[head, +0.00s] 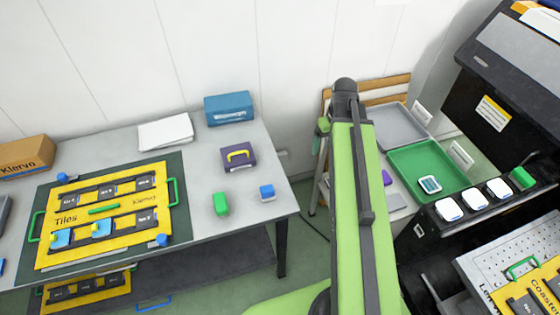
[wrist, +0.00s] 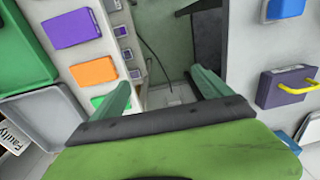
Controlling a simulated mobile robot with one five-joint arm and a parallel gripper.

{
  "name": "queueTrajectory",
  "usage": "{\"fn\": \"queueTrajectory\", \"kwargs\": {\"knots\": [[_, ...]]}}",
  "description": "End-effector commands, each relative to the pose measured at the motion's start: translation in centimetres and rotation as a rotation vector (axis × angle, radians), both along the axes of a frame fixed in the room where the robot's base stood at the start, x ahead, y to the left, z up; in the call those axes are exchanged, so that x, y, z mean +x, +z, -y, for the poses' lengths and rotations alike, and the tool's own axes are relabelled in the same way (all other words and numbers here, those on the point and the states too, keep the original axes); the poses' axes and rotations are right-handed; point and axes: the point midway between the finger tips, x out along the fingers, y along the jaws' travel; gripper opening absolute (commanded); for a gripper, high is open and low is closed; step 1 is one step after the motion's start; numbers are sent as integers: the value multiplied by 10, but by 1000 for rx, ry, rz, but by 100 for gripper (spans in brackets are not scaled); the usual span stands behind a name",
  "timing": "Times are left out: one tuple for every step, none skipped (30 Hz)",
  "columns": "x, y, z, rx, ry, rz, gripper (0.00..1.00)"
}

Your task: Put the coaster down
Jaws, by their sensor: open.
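A small white and teal rounded piece, which looks like the coaster (head: 430,184), lies flat in the green tray (head: 408,160) right of my arm in the head view. My gripper (wrist: 162,92) shows in the wrist view with its two green fingers spread apart and nothing between them. In the head view only a green part of it shows left of the arm's top, so it is mostly hidden. It is apart from the coaster. The green tray also shows in the wrist view (wrist: 22,55), but the coaster is not visible there.
A grey tray (head: 400,128) lies behind the green one. Several white rounded pieces (head: 448,210) sit on the black machine's ledge. The left table holds a yellow tile board (head: 60,245), a purple case (head: 238,157), a green block (head: 221,204) and a blue block (head: 267,192).

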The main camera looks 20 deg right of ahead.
Motion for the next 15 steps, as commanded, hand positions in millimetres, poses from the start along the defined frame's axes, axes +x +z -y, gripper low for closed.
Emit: {"fn": "queueTrajectory", "kwargs": {"knots": [[4,0,-54,-5,19,-9,89],[5,0,-81,-8,18,-13,89],[6,0,-113,-11,17,-19,89],[5,0,-135,-14,16,-23,89],[4,0,-154,-17,15,-26,89],[2,0,-176,-21,13,-29,89],[0,0,-189,-22,11,-31,89],[-2,0,-200,-25,10,-33,89],[-4,0,-210,-27,7,-34,89],[-5,0,-216,-29,5,-35,89],[-6,0,-220,-30,3,-35,89],[-6,0,-223,-30,1,-36,89],[-6,0,-224,-30,0,-36,89],[-6,0,-225,-30,-1,-36,89],[-6,0,-224,-30,-1,-36,89]]}}
